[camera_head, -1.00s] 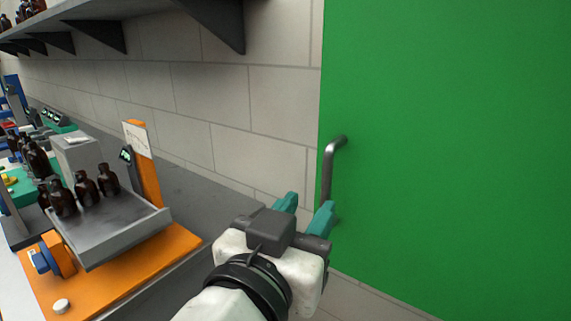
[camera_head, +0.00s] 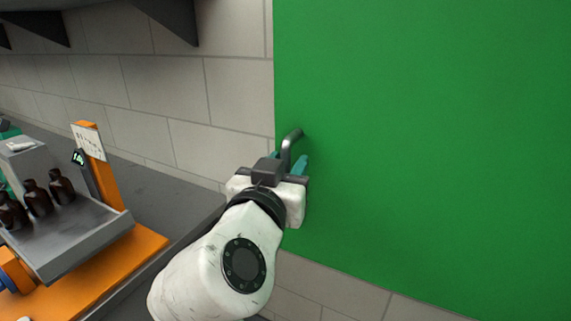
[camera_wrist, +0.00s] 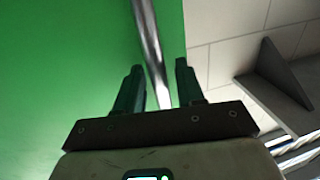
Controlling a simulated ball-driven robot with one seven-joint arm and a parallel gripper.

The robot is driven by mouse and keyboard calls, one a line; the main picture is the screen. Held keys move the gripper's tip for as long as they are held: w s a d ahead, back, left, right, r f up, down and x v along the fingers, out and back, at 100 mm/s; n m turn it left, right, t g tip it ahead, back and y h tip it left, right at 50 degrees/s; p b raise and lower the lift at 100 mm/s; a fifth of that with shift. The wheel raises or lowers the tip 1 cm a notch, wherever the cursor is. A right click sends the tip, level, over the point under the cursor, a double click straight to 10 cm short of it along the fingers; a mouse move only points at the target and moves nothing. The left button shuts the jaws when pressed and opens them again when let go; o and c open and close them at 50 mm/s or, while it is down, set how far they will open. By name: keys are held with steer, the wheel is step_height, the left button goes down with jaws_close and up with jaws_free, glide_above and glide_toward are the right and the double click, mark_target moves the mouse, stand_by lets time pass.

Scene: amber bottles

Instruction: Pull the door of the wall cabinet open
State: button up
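The wall cabinet's door is a flat green panel (camera_head: 430,130) that fills the right of the head view. It looks shut. Its grey bar handle (camera_head: 290,143) stands near the left edge of the door. My gripper (camera_head: 288,163) is at the handle, with its teal fingers open on either side of the bar. In the wrist view the handle (camera_wrist: 150,45) runs down between the two fingertips (camera_wrist: 160,75), with gaps visible on both sides. The lower part of the handle is hidden behind the gripper in the head view.
At left, an orange device (camera_head: 130,255) with a grey tray (camera_head: 85,235) holding brown bottles (camera_head: 38,198) stands on the dark counter (camera_head: 185,200). A dark shelf bracket (camera_head: 170,15) juts from the tiled wall above. The space before the door looks clear.

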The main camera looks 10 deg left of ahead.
jaws_close()
stand_by(0.3)
stand_by(0.3)
